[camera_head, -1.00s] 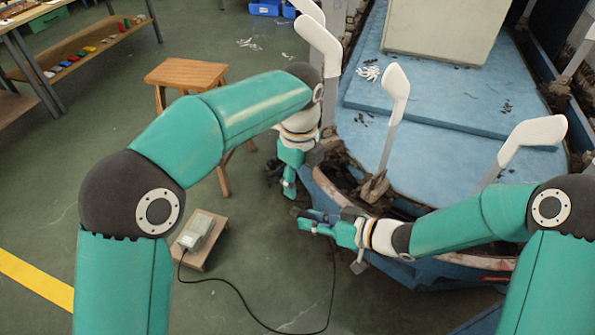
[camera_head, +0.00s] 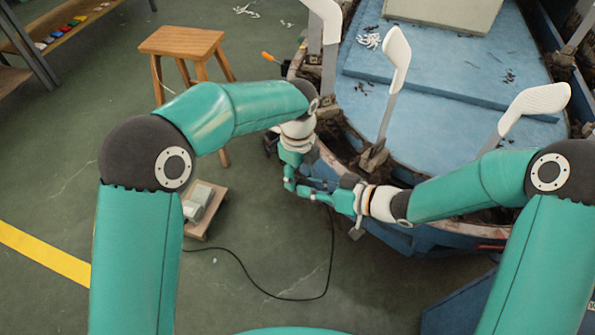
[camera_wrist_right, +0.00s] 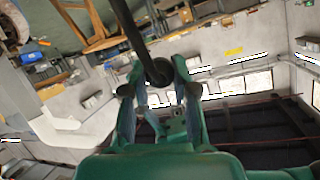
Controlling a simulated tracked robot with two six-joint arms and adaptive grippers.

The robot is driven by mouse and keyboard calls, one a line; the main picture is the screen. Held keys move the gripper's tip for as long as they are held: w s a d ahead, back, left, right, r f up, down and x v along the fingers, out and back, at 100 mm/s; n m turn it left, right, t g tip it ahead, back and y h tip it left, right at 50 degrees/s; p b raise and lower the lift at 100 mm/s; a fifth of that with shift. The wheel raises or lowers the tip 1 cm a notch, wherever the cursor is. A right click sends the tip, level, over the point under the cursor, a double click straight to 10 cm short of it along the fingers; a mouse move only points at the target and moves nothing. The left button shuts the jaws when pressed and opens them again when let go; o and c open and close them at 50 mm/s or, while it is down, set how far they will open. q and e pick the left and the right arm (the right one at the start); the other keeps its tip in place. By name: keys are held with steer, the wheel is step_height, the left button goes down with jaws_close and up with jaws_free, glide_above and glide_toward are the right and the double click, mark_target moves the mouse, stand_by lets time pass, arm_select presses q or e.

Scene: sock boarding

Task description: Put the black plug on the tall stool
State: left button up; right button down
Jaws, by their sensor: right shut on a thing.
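The tall stool (camera_head: 181,42), wooden with a square seat, stands at the upper left in the head view; its seat is bare. My right gripper (camera_head: 303,191) is beside the boat's near end. In the right wrist view it is shut on the black plug (camera_wrist_right: 158,72), which shows as a dark round end between the fingers. In the head view the plug is hard to make out. A black cord (camera_head: 240,268) loops over the floor and rises toward my right gripper. My left gripper (camera_head: 290,180) points down close to the right fingertips; its finger opening is unclear.
A grey box (camera_head: 198,200) sits on a low wooden stool (camera_head: 215,206), with the cord leading off near it. The blue boat (camera_head: 430,100) with white upright pieces fills the right. An orange-handled tool (camera_head: 268,56) shows by its edge. Floor between the stools is clear.

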arm_select(q)
jaws_close()
arm_select(e)
steer(key=c, duration=0.8)
jaws_free()
steer(key=shift+a, duration=0.1)
